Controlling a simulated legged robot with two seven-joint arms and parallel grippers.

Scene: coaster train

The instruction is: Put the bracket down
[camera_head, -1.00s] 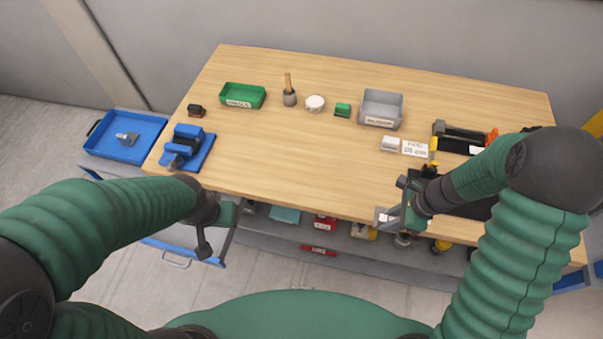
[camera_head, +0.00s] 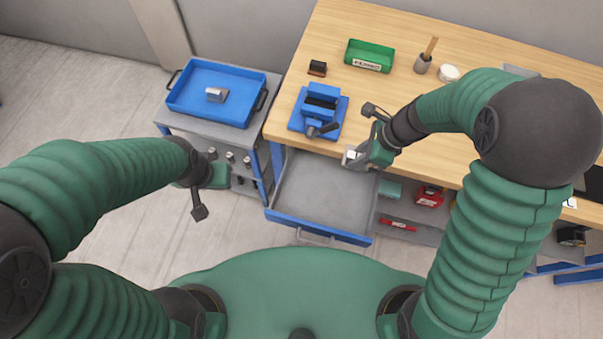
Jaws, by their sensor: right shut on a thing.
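My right gripper (camera_head: 360,156) is shut on a small pale grey piece, the bracket (camera_head: 350,155). It holds it at the front edge of the wooden bench, over the back right of an open drawer and right of the blue vise. The gripper hides part of the bracket. My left gripper (camera_head: 204,190) hangs in front of the grey cart, left of the drawer. Nothing shows in it, and its jaws cannot be made out.
A blue tray (camera_head: 189,106) with a grey metal part (camera_head: 216,94) sits on the cart at left. The blue vise (camera_head: 319,105) stands on the bench (camera_head: 388,91) near a green bin (camera_head: 368,63). The open drawer (camera_head: 322,201) looks empty. The shelf below the bench holds a red box (camera_head: 430,195).

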